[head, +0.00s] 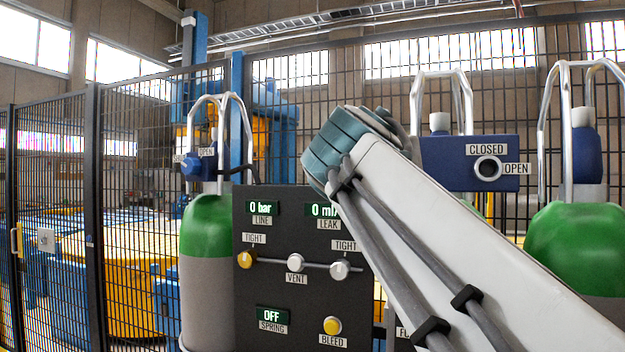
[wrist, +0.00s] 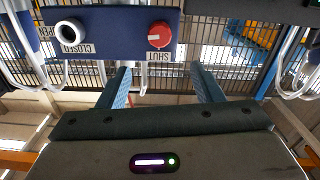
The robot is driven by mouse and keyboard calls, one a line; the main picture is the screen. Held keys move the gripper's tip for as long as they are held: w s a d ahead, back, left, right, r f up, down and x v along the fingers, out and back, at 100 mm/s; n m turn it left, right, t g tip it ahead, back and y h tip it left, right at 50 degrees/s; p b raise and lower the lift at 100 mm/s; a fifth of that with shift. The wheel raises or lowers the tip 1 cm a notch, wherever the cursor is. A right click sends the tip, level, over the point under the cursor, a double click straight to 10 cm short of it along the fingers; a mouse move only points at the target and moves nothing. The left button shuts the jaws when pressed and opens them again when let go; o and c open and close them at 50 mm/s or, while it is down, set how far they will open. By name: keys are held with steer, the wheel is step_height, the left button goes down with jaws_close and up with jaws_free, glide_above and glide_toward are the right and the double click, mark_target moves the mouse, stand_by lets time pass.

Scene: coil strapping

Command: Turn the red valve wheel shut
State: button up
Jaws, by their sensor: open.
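The red valve wheel (wrist: 159,35) is a small round knob with a white mark, on a blue valve block (wrist: 110,20) in the wrist view. An upside-down SHUT label sits beside it. My gripper (wrist: 161,68) is open and empty. Its two blue fingers point toward the block, and the wheel appears just beyond the gap between their tips, apart from them.
A grey round port (wrist: 70,32) with CLOSED and OPEN labels sits on the same block. A dark control panel (head: 270,285) stands in front. Green-topped cylinders (head: 207,225) with metal guard hoops stand on both sides. Mesh fencing (head: 130,190) runs behind.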

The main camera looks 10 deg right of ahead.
steer(key=p+x, duration=0.3)
steer(key=x, duration=1)
steer(key=shift+w+d+p, duration=0.2)
steer(key=shift+d+p, duration=0.05)
steer(key=shift+p, duration=0.1)
steer(key=c, duration=1)
